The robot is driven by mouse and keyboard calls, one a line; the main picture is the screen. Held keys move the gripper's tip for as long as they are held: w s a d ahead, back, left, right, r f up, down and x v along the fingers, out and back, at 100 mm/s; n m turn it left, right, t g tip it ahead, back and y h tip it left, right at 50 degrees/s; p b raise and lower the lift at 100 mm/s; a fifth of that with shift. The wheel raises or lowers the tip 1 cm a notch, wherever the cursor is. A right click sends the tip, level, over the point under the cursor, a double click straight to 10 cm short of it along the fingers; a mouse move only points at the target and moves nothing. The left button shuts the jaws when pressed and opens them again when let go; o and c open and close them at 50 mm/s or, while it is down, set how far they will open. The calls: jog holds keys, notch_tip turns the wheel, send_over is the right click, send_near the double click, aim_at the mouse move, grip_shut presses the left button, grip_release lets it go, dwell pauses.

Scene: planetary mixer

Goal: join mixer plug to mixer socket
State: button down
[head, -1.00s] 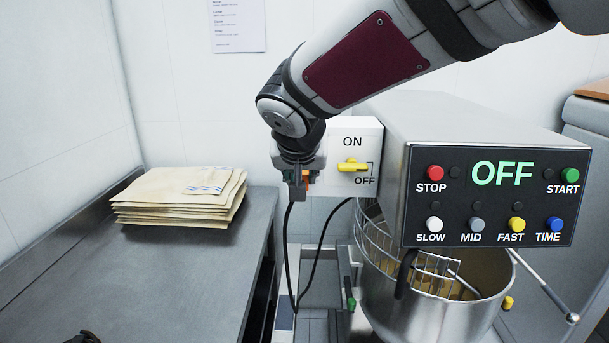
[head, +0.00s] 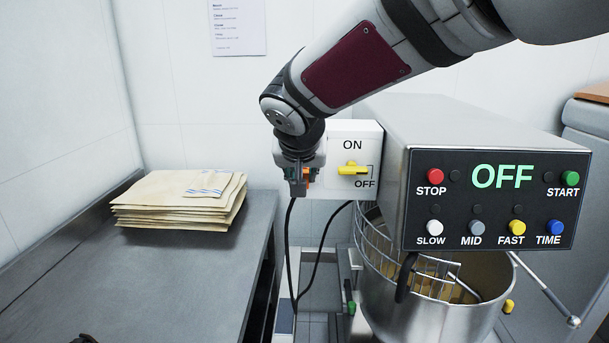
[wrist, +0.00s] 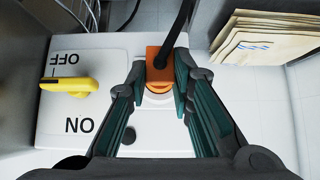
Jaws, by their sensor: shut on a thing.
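My gripper (wrist: 160,68) has its teal-padded fingers on both sides of the orange mixer plug (wrist: 158,58) and is shut on it. The plug's black cord leads away at the top of the wrist view. The plug is against or just in front of the white switch box (wrist: 95,60). A round orange and pale part (wrist: 158,89) shows at the plug's end; I cannot tell whether it is plug or socket, or how deep the plug sits. In the head view my gripper (head: 303,184) is left of the yellow switch, with little of the plug (head: 309,176) showing.
The yellow switch (head: 353,168) on the box points toward OFF. The steel mixer (head: 470,120), its display reading OFF, stands right of my gripper, its bowl (head: 420,310) below. A steel table (head: 190,280) with paper bags (head: 180,200) is left. The black cord (head: 320,255) hangs below.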

jog(key=shift+w, duration=0.1)
jog(key=c, duration=1.3)
grip_release()
jog(key=v, duration=1.2)
jog(key=shift+d, duration=0.1)
jog(key=s+d+f+g, duration=0.1)
jog(key=s+d+f, duration=0.1)
jog(key=s+d, duration=0.4)
jog(key=s+d+f+g, duration=0.1)
jog(key=s+d+f, duration=0.15)
jog(key=d, duration=0.55)
jog(key=shift+g, duration=0.6)
jog(key=s+d+f, duration=0.2)
jog(key=s, duration=0.2)
jog(key=s+d+f, duration=0.2)
jog(key=s, duration=0.3)
jog(key=s+d+f, duration=0.2)
jog(key=s, duration=0.3)
jog(key=shift+f, duration=0.4)
